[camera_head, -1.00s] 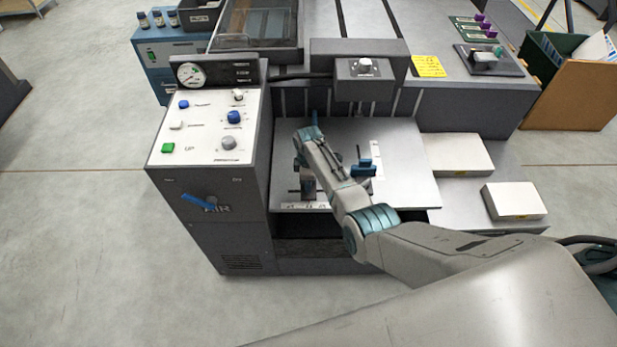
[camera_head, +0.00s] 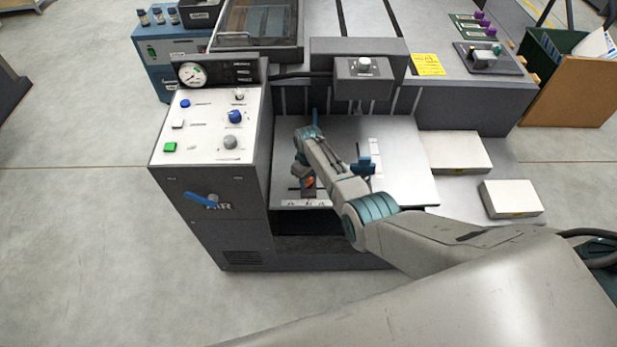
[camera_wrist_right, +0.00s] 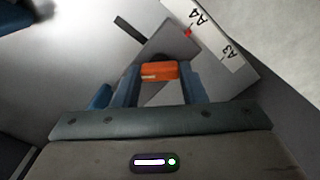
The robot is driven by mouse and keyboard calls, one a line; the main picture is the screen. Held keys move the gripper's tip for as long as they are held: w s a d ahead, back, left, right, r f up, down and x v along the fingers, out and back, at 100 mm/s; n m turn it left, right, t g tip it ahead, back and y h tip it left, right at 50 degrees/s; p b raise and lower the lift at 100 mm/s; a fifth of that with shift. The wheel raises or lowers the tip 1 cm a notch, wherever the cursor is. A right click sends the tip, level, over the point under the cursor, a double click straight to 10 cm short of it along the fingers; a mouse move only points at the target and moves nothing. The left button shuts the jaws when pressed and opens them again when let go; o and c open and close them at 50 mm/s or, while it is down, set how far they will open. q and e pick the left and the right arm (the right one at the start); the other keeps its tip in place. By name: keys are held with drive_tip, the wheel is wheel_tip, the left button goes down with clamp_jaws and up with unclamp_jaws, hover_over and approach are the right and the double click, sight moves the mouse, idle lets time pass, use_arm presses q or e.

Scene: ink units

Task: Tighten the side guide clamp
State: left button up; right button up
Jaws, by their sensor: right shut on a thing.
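The side guide clamp shows as a small orange lever (camera_wrist_right: 159,70) in the right wrist view. My right gripper (camera_wrist_right: 158,77) is shut on it, with one blue-grey finger on each side. In the head view the orange lever (camera_head: 310,182) shows beside my right gripper (camera_head: 304,178), low on the left of the metal feed table (camera_head: 405,190). The grey side guide plate (camera_wrist_right: 168,44) lies beyond the lever. A red pointer (camera_wrist_right: 188,33) on it is by the A4 mark on the white size scale (camera_wrist_right: 222,42). My wrist hides part of the guide in the head view. My left gripper is not in view.
A control panel (camera_head: 208,130) with a gauge stands left of the table. A blue AIR lever (camera_head: 200,198) sits on the cabinet front. A blue-topped guide (camera_head: 364,166) stands right of my forearm. Two white stacks (camera_head: 455,153) (camera_head: 511,198) lie further right.

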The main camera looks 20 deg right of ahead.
sight(309, 180)
idle(0.5)
drive_tip(key=o, duration=1)
drive_tip(key=shift+r, duration=0.15)
drive_tip(key=shift+r, duration=0.3)
wheel_tip(309, 180, up, 10)
